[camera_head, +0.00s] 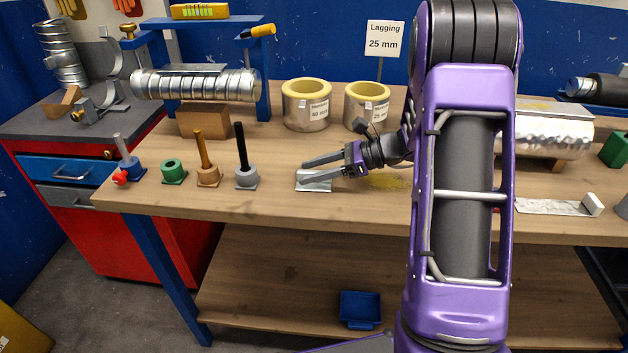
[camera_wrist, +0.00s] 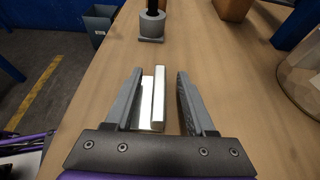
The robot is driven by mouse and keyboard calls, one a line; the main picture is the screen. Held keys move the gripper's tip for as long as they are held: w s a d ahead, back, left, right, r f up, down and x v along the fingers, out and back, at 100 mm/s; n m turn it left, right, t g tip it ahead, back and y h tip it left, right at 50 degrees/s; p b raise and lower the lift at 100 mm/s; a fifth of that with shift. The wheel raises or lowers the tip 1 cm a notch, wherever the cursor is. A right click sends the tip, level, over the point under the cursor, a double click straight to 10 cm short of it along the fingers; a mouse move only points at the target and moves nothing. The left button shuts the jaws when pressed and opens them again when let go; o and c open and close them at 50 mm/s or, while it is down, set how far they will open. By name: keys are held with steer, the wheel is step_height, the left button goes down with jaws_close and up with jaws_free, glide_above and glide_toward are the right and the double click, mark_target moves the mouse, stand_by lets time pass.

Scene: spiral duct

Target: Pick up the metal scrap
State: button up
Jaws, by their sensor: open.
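The metal scrap (camera_head: 314,184) is a small, shiny bent sheet piece on the wooden bench top, near its front edge. It also shows in the wrist view (camera_wrist: 158,98), lying between my two fingers with bare gaps to each side. My gripper (camera_head: 304,172) is open, its fingers reaching left over and around the scrap; in the wrist view my gripper (camera_wrist: 160,88) straddles it. The fingers hide part of the scrap in the head view.
Left of the scrap stands a grey holder with a black rod (camera_head: 245,172). Two lagging rolls (camera_head: 306,106) stand behind. A metal strip (camera_head: 548,207) lies at right.

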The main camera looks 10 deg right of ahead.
steer(key=shift+x, duration=0.75)
jaws_close()
